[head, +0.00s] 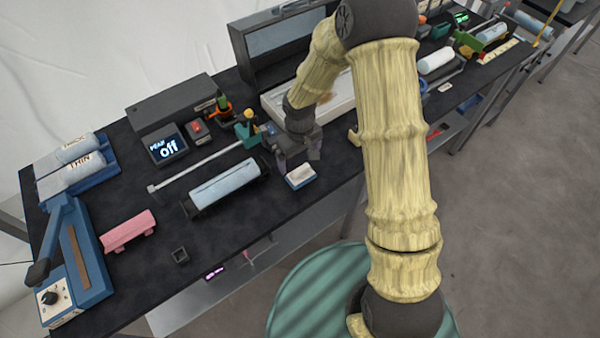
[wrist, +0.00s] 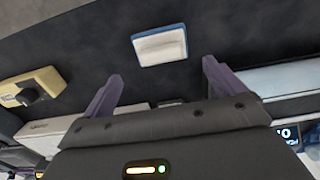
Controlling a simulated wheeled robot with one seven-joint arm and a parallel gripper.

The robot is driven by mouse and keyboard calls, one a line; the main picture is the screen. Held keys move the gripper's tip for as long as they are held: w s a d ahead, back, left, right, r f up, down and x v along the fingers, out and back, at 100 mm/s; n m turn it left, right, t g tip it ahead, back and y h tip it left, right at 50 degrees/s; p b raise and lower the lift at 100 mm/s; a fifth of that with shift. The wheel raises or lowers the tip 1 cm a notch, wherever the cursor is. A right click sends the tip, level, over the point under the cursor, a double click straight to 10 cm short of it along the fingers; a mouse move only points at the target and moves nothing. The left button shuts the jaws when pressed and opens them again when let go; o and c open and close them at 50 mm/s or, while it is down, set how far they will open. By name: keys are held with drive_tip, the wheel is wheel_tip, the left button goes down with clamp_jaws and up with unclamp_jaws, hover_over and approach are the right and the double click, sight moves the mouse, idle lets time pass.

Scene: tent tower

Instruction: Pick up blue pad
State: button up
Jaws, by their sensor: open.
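The blue pad (head: 301,176) is a small block with a pale top and a blue edge. It lies flat on the dark table near the front edge. In the wrist view the blue pad (wrist: 159,46) lies beyond my fingertips, between their lines and apart from both. My gripper (head: 296,158) is just behind the pad in the head view. In the wrist view my gripper (wrist: 162,70) shows two purple fingers spread apart with nothing between them.
A roll in a dark holder (head: 228,187) lies left of the pad. A pale tray (head: 335,105) is behind my gripper. A tan part (wrist: 30,88) is at the left in the wrist view.

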sight(301, 168)
drive_tip(key=shift+f, duration=0.1)
drive_tip(key=shift+s+f, duration=0.15)
drive_tip(key=shift+f, duration=0.05)
drive_tip(key=shift+s+d+f+p, duration=0.1)
drive_tip(key=shift+f+p, duration=0.2)
drive_tip(key=shift+f, duration=0.5)
drive_tip(key=shift+s+a+f+p, duration=0.15)
drive_tip(key=shift+f+p, duration=0.15)
drive_tip(key=shift+f, duration=0.45)
drive_tip(key=shift+s+d+f+p, duration=0.15)
drive_tip(key=shift+f+p, duration=0.15)
drive_tip(key=shift+f, duration=0.5)
drive_tip(key=c, duration=1.1)
drive_tip(key=shift+o, duration=0.2)
drive_tip(key=shift+r, duration=0.1)
wheel_tip(301, 168, up, 10)
drive_tip(key=shift+f+b, duration=0.1)
drive_tip(key=shift+b, duration=0.85)
